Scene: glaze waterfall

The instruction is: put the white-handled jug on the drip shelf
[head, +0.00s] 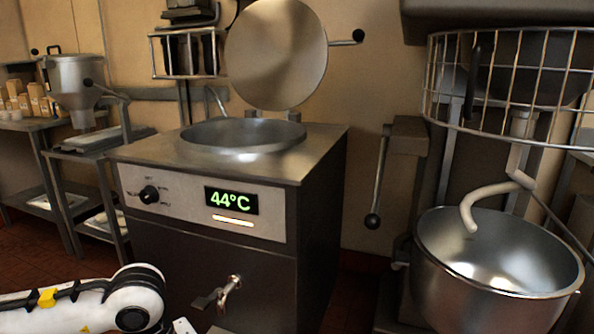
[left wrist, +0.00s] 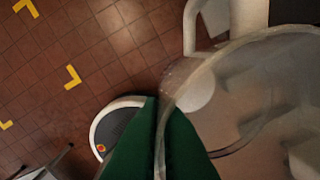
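In the left wrist view a large see-through jug (left wrist: 245,95) fills the right side, seen from above its rim. A white loop (left wrist: 190,30) at the top beside the rim looks like its handle. My left gripper (left wrist: 160,110) has green fingers close together, with the jug's wall running between them. In the head view only my left arm shows, at the bottom left; the jug is out of that view. A steel kettle cabinet (head: 210,260) has a tap (head: 228,287) low on its front. A sliver of a pale ledge (head: 220,331) below the tap may be the drip shelf. My right gripper is not in view.
The cabinet's display (head: 231,200) reads 44°C and its round lid (head: 276,55) is raised. A mixer bowl (head: 495,270) stands to the right, with a wire guard (head: 510,85) above. Side tables (head: 110,145) stand at the left.

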